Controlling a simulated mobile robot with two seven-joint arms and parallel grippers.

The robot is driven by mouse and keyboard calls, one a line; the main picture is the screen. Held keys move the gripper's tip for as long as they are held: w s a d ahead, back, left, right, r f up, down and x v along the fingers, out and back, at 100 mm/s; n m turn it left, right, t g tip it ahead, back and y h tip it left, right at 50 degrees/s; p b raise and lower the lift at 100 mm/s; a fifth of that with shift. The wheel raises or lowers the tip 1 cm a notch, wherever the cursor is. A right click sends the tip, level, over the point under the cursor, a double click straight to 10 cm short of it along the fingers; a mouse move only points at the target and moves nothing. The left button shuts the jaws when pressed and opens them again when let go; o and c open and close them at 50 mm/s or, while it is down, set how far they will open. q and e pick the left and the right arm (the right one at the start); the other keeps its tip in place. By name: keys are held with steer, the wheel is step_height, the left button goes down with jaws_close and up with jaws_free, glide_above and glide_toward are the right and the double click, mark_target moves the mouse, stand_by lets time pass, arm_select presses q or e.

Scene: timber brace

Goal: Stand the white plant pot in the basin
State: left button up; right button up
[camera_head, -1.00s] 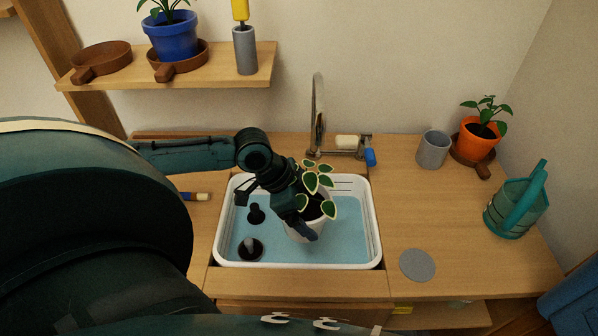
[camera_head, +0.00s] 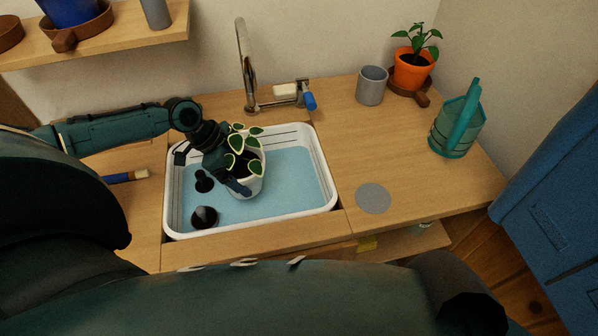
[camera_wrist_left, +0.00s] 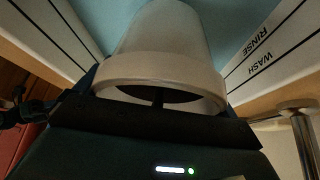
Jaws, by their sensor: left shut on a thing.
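The white plant pot (camera_head: 247,187), with a leafy plant with pale-edged leaves, is upright inside the white basin (camera_head: 329,187), over its blue floor. My left gripper (camera_head: 238,184) is shut on the pot at its near left side. In the left wrist view the pot (camera_wrist_left: 165,35) fills the middle, its rim close to the gripper. The basin wall (camera_wrist_left: 265,45) there carries the words WASH and RINSE. I cannot tell whether the pot's base touches the basin floor. My right gripper is not in view.
A black plunger-like piece (camera_head: 204,181) and a dark round piece (camera_head: 205,217) are in the basin's left part. The tap (camera_head: 246,70) rises behind. A grey cup (camera_head: 372,85), orange pot (camera_head: 412,72), watering can (camera_head: 457,128) and grey disc (camera_head: 373,198) are right. The basin's right part is clear.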

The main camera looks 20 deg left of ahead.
arm_select(q)
steer(key=shift+f, duration=0.85)
steer(key=w+d, duration=0.1)
steer(key=d, duration=0.1)
steer(key=w+d+p, duration=0.1)
steer(key=d, duration=0.2)
steer(key=w+d, duration=0.1)
steer(key=d, duration=0.1)
steer(key=shift+w+d+r, duration=0.25)
steer(key=shift+w, duration=0.1)
steer(key=shift+w+d+p, duration=0.25)
steer(key=shift+d+p, duration=0.05)
steer(key=shift+d, duration=0.2)
steer(key=d, duration=0.1)
steer(key=w+d, duration=0.1)
steer(key=d, duration=0.1)
steer(key=shift+w+d+p, duration=0.25)
steer(key=shift+w+p, duration=0.05)
steer(key=shift+w, duration=0.05)
steer(key=shift+a+f, duration=0.1)
steer(key=shift+f, duration=0.55)
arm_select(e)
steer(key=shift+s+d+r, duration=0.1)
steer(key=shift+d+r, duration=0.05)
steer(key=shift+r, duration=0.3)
